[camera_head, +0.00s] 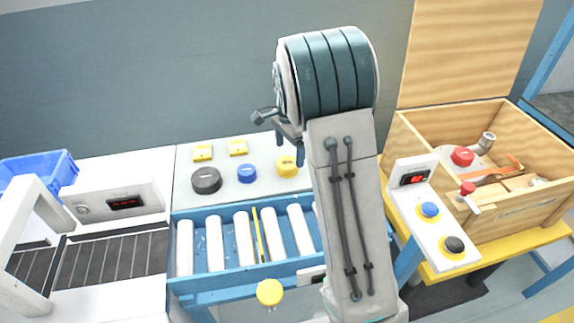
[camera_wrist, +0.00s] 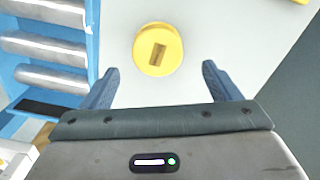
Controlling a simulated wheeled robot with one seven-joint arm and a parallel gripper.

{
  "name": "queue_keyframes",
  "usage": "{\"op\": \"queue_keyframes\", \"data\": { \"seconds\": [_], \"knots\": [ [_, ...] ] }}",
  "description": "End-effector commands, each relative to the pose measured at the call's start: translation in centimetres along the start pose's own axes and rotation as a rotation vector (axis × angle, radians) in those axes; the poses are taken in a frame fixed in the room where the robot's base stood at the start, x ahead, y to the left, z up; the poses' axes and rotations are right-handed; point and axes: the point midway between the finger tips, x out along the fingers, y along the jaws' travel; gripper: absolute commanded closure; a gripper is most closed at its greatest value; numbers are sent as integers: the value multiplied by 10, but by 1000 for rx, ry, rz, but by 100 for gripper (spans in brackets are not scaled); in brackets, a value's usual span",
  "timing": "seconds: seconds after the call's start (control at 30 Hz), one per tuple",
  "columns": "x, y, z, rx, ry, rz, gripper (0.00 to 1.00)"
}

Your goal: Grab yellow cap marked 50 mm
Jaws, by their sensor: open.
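A yellow cap (camera_head: 287,166) sits on the light board at the back of the bench, at the right end of a row with a blue cap (camera_head: 246,173) and a black cap (camera_head: 206,180). In the wrist view the yellow cap (camera_wrist: 158,49) lies just ahead of my gripper, roughly centred between the fingers, with a raised bar on top. No size marking is readable. My gripper (camera_wrist: 158,84) is open and empty, its two blue fingers apart and not touching the cap. In the head view the gripper (camera_head: 288,150) is partly hidden by my arm.
Two small yellow blocks (camera_head: 203,152) lie behind the caps. A blue-framed roller conveyor (camera_head: 180,284) is in front of the board. A wooden box (camera_head: 520,205) and a white button panel (camera_head: 420,212) stand at right. A yellow round knob (camera_head: 270,292) shows at the front.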

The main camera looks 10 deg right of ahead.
Motion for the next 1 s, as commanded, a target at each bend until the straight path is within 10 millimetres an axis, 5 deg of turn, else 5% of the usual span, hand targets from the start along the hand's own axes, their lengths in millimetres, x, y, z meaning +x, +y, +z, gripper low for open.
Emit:
{"op": "queue_keyframes", "data": {
  "seconds": [0.23, 0.57, 0.73, 1.0],
  "knots": [
    [37, 3, 4, 0, -1, 3, 17],
    [45, 2, 4, -1, -1, 0, 17],
    [45, 2, 4, -1, 0, 0, 61],
    [45, 2, 4, -1, 0, 0, 64]
  ]
}}
